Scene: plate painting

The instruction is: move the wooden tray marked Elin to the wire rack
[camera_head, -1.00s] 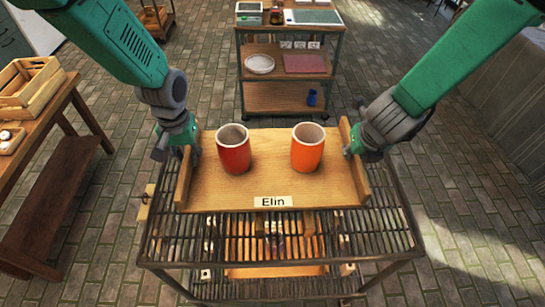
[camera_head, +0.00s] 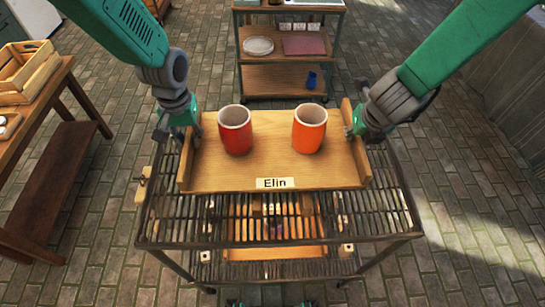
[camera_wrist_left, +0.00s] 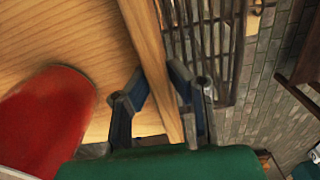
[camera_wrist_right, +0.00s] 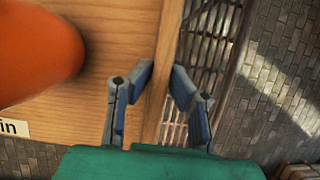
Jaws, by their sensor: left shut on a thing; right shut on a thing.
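The wooden tray (camera_head: 222,175) carries a label reading Elin (camera_head: 275,183) on its front edge. A red cup (camera_head: 235,130) and an orange cup (camera_head: 309,129) stand upright on it. The tray is over the wire rack (camera_head: 390,205); I cannot tell whether it touches the bars. My left gripper (camera_head: 183,135) is shut on the tray's left side wall, which also shows between the fingers in the left wrist view (camera_wrist_left: 160,85). My right gripper (camera_head: 352,132) is shut on the right side wall, seen in the right wrist view (camera_wrist_right: 165,75).
Pale and wooden items sit on the rack's lower level (camera_head: 275,252). A wooden table with crates (camera_head: 30,72) stands at the left. A shelved cart (camera_head: 285,85) stands behind, with a plate and a blue object. Brick floor lies clear on the right.

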